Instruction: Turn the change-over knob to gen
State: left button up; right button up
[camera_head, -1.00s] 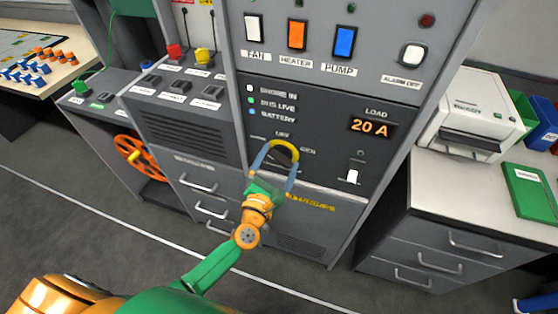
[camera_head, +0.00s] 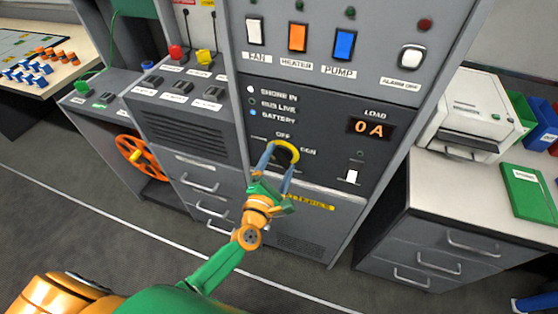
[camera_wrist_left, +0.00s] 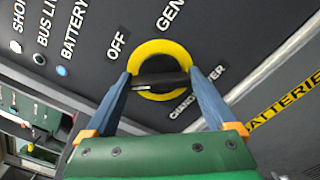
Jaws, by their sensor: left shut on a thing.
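The change-over knob is a black bar handle (camera_wrist_left: 160,81) inside a yellow ring (camera_head: 291,146) on the dark panel. The labels OFF (camera_head: 283,135) and GEN (camera_head: 308,151) stand around it. My left gripper (camera_head: 279,157) reaches up from below, with its blue fingers at the knob. In the left wrist view, my left gripper (camera_wrist_left: 162,88) has one finger at each end of the handle and is shut on it. The handle lies across the picture there, and I cannot tell for sure which label it points to.
The load display (camera_head: 370,128) reads 0 A. Switches for fan, heater and pump (camera_head: 344,43) are above. A printer (camera_head: 478,115) stands on the right counter.

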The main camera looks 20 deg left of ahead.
pick_arm(q)
jog(key=m, duration=0.4)
jog(key=shift+m+p, duration=0.3)
jog(key=shift+p, duration=0.05)
jog(key=m+p, duration=0.1)
jog(key=m, duration=0.9)
jog(key=shift+f+m+p, duration=0.15)
jog(key=shift+m+p, duration=0.25)
jog(key=m, duration=0.4)
jog(key=shift+a, duration=0.1)
jog(key=shift+m+p, duration=0.3)
jog(key=shift+m, duration=0.1)
jog(key=o, duration=1.1)
jog(key=shift+c, duration=0.2)
jog(key=shift+s+f, duration=0.15)
jog(key=shift+s, duration=0.15)
jog(key=s, duration=0.6)
jog(key=shift+s, duration=0.15)
